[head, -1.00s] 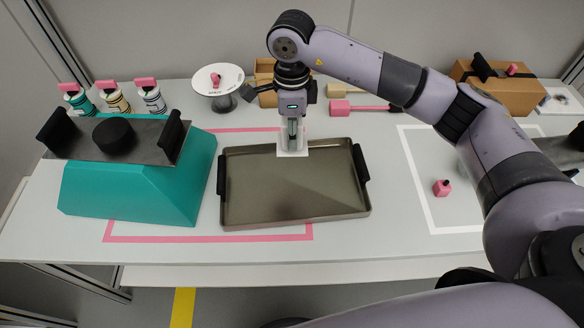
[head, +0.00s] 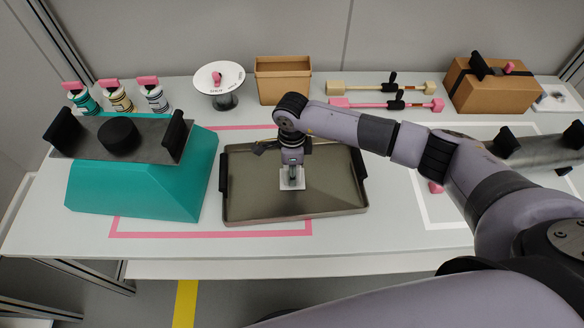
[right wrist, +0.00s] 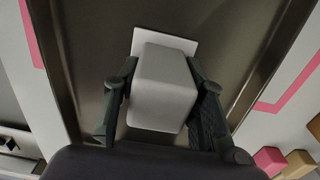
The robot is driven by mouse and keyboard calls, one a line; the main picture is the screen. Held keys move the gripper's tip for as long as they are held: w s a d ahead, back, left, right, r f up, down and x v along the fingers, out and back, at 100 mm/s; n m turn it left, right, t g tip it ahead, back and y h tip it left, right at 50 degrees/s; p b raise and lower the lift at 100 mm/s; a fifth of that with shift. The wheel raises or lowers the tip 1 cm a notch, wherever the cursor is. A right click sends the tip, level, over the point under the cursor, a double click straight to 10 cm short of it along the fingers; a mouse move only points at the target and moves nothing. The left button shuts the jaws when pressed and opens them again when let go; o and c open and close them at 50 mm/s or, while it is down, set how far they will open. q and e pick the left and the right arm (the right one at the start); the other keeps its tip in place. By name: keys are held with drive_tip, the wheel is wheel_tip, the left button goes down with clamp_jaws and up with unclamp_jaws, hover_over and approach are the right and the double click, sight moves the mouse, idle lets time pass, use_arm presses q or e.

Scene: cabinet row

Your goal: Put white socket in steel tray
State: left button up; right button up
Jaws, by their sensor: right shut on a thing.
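The steel tray (head: 325,195) lies on the table with black handles at its left and right ends. My right gripper (head: 291,172) is over the tray's middle, pointing down. It is shut on the white socket (head: 292,184), whose square white base shows below the fingers. In the right wrist view the right gripper (right wrist: 163,105) has one finger on each side of the socket (right wrist: 163,88). The steel tray's bare floor (right wrist: 95,50) lies beneath it. I cannot tell whether the socket's base touches the tray floor. My left gripper is not in view.
A teal wedge block (head: 140,178) with a metal plate (head: 120,140) on top stands left of the tray. A round white stand (head: 219,78), a brown bin (head: 284,80) and pink and beige bars (head: 385,104) stand behind. A pink block (head: 435,187) lies to the right.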

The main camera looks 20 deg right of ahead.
drive_tip(key=o, duration=1.2)
drive_tip(key=shift+o, duration=0.2)
drive_tip(key=shift+r, duration=0.25)
drive_tip(key=shift+w+r, duration=0.1)
drive_tip(key=shift+r, duration=0.25)
wheel_tip(320, 180, up, 10)
drive_tip(key=b, duration=0.2)
drive_tip(key=shift+f+b, duration=0.15)
drive_tip(key=shift+b, duration=0.15)
drive_tip(key=shift+r, duration=0.65)
